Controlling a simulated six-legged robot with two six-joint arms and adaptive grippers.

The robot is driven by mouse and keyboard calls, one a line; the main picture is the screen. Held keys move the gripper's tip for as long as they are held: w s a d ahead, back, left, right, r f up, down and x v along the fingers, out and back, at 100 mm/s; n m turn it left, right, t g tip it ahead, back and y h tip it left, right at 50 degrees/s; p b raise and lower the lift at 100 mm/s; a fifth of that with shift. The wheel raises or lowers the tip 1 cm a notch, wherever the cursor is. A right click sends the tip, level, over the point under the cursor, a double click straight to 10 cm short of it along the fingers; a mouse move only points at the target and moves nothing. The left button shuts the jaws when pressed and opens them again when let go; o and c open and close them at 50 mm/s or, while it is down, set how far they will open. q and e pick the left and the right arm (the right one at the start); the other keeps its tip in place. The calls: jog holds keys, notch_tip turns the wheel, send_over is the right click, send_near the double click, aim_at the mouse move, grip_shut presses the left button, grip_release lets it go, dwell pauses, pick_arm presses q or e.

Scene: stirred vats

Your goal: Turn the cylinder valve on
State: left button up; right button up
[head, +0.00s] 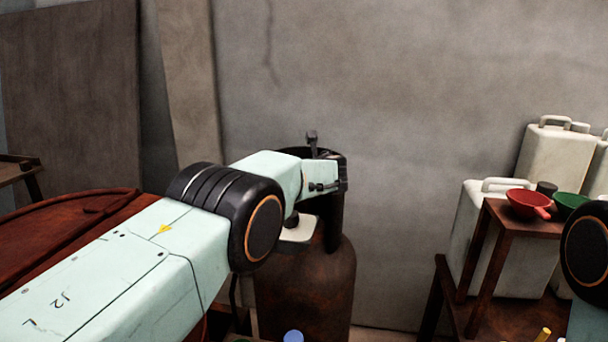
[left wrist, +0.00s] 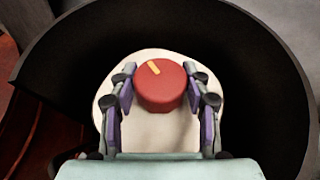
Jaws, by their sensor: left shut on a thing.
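The cylinder (head: 315,280) is a rusty brown gas bottle standing by the wall, with a dark collar around its top. In the left wrist view its valve is a round red knob (left wrist: 160,90) with a yellow-orange mark tilted slightly up-left. The knob sits over a pale round surface inside the dark collar (left wrist: 270,95). My left gripper (left wrist: 160,77) has one finger on each side of the knob and is shut on it. In the head view my left arm reaches over the collar, and the knob and fingertips are hidden. My right gripper is out of view.
A reddish-brown round vat (head: 60,235) is at the left. Bare wall (head: 420,120) lies behind the cylinder.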

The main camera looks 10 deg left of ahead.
pick_arm(q)
jog(key=shift+r, duration=0.1)
jog(key=o, duration=1.2)
notch_tip(320, 180, up, 10)
jog(key=shift+f, duration=0.1)
